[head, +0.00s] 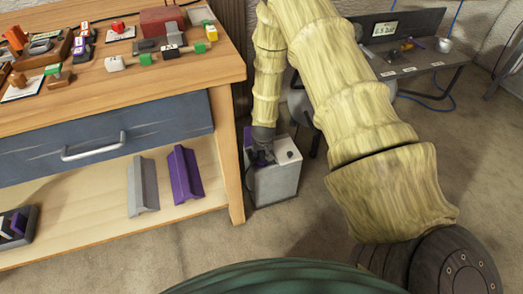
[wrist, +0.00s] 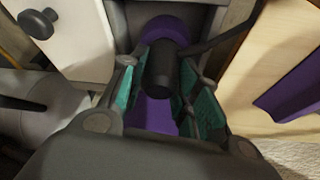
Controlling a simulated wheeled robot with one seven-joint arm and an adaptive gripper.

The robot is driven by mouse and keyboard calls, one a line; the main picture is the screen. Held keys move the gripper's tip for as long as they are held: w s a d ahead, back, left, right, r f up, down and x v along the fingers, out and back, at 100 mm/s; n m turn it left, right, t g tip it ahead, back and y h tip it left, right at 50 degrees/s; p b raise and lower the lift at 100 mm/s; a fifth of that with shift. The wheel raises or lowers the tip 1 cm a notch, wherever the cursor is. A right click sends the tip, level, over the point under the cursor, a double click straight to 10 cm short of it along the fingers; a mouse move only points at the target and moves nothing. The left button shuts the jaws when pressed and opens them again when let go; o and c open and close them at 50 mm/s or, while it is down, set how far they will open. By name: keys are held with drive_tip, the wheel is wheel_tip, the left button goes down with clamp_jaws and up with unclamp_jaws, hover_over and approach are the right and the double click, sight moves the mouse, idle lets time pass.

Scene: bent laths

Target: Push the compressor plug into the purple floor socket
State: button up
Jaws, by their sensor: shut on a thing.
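My gripper (wrist: 158,92) points down beside a pale box (head: 278,180) on the floor next to the bench leg. Its green-padded fingers are shut on the compressor plug (wrist: 160,68), a dark cylinder in the wrist view. A purple ring (wrist: 166,28) shows beyond the plug in a dark grey housing. I take this for the floor socket, but cannot tell whether the plug touches or enters it. More purple shows between the fingers below the plug. In the head view my gripper (head: 262,152) hides the plug, and only a purple sliver shows at the box's left edge.
A black knob (wrist: 37,22) stands on the box top. A wooden bench (head: 232,165) with a blue drawer stands left; purple and grey angled laths (head: 185,174) lean on its lower shelf. A dark metal bench (head: 400,48) stands at the back right. Carpet is clear in front.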

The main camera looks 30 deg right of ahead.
drive_tip(key=shift+f, duration=0.3)
idle(0.5)
drive_tip(key=o, duration=1.2)
drive_tip(key=shift+o, duration=0.2)
drive_tip(key=o, duration=0.4)
drive_tip(key=shift+o, duration=0.2)
drive_tip(key=shift+r, duration=0.15)
drive_tip(key=shift+r+p, duration=3)
drive_tip(key=shift+r, duration=0.65)
